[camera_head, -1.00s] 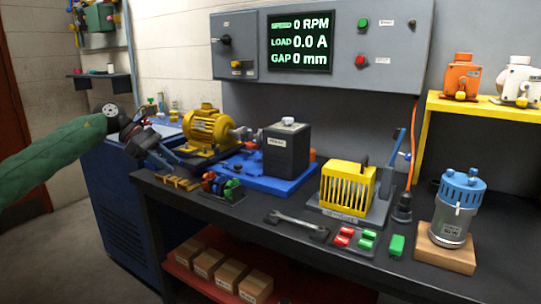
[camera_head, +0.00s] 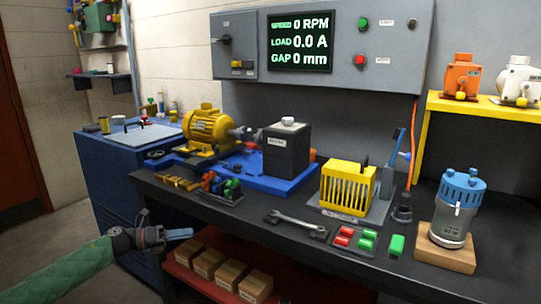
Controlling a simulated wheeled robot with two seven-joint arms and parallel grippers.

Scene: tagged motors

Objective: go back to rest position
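My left arm, in a green sleeve, comes in from the lower left in the head view. Its gripper (camera_head: 167,222) is low, in front of the dark workbench (camera_head: 330,247) and below its top. The two fingers stand apart with nothing between them. It touches nothing that I can see. My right gripper is not in view.
A yellow motor (camera_head: 208,130) and a black block (camera_head: 286,150) sit on a blue base. A yellow cage (camera_head: 346,188), a wrench (camera_head: 293,222), red and green tags and a blue-topped motor (camera_head: 457,205) are on the bench. Several boxes (camera_head: 230,272) stand on the red lower shelf.

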